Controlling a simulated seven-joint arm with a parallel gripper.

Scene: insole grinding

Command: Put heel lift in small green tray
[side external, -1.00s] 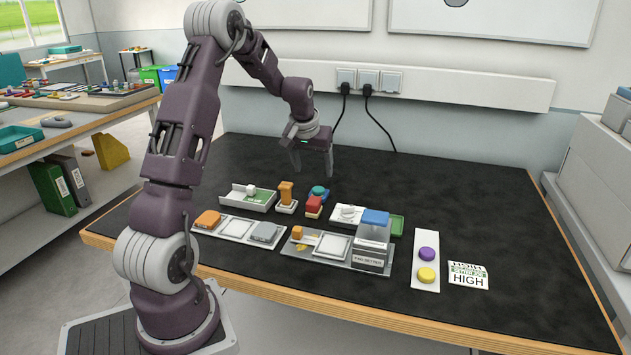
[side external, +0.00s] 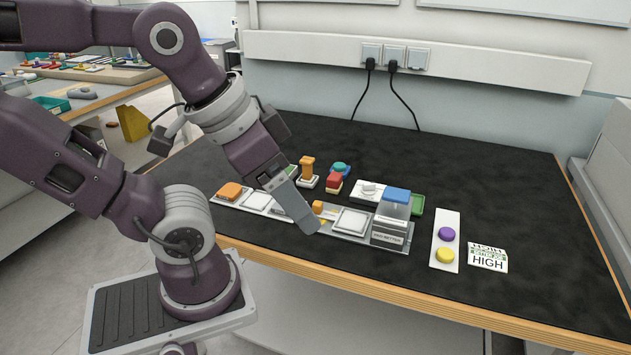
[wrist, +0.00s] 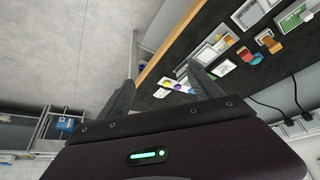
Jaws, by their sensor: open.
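My gripper (side external: 306,218) is open and empty, pointing down and right near the table's front edge in the side view. It covers part of the grey plates behind it. In the wrist view my gripper (wrist: 165,82) shows its fingers spread apart with nothing between them. A small green tray (side external: 417,204) lies behind the blue-topped box, partly hidden by it. I cannot tell for sure which piece is the heel lift. A small orange piece (side external: 318,207) lies on the grey plate, and a white piece sits on a white base (side external: 370,189).
The blue-topped box (side external: 391,222) stands upright beside the tray. An orange upright block (side external: 307,169) and a red block (side external: 333,184) stand behind the plates. Purple and yellow buttons (side external: 446,234) and a HIGH card (side external: 487,258) lie to the right. The back right tabletop is clear.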

